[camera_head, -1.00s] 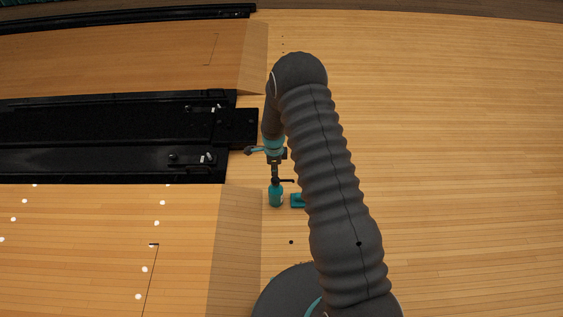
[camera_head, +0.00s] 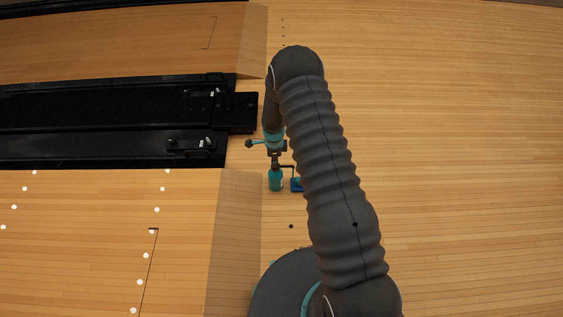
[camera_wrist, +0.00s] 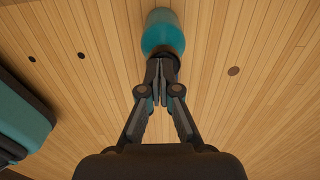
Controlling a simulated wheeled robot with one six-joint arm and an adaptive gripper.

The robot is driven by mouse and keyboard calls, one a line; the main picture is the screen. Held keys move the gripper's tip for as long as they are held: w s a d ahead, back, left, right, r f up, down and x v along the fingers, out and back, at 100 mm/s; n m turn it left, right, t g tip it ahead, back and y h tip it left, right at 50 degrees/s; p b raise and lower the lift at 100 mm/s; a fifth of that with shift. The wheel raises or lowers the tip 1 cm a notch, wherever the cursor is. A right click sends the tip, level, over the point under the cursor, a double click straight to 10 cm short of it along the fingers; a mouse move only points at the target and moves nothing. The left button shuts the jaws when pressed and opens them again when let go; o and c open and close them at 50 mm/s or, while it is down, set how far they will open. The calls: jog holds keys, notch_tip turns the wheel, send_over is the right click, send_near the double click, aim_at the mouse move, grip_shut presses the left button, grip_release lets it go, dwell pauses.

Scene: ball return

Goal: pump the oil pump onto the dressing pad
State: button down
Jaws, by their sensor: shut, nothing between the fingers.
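The oil pump (camera_head: 276,181) is a teal bottle with a dark top, upright on the wooden floor in the head view. In the wrist view its teal body (camera_wrist: 160,28) lies just beyond my fingertips. My gripper (camera_head: 275,164) points down at the pump's top, its fingers shut and empty. In the wrist view the fingertips (camera_wrist: 160,88) overlap the dark cap; whether they touch it I cannot tell. A thin dark spout reaches right from the pump's top. The dressing pad (camera_head: 297,186) is a small blue block right of the bottle, partly hidden by my arm.
A teal and dark block (camera_wrist: 18,112) shows at the left of the wrist view. Black ball-return machinery (camera_head: 110,118) and raised wooden lane ends (camera_head: 235,230) lie to the left. The floor (camera_head: 460,150) to the right is clear.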

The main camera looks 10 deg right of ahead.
jog(key=shift+f, duration=0.25)
jog(key=shift+r, duration=0.1)
notch_tip(320, 180, up, 14)
jog(key=p, duration=0.1)
jog(key=shift+p, duration=0.4)
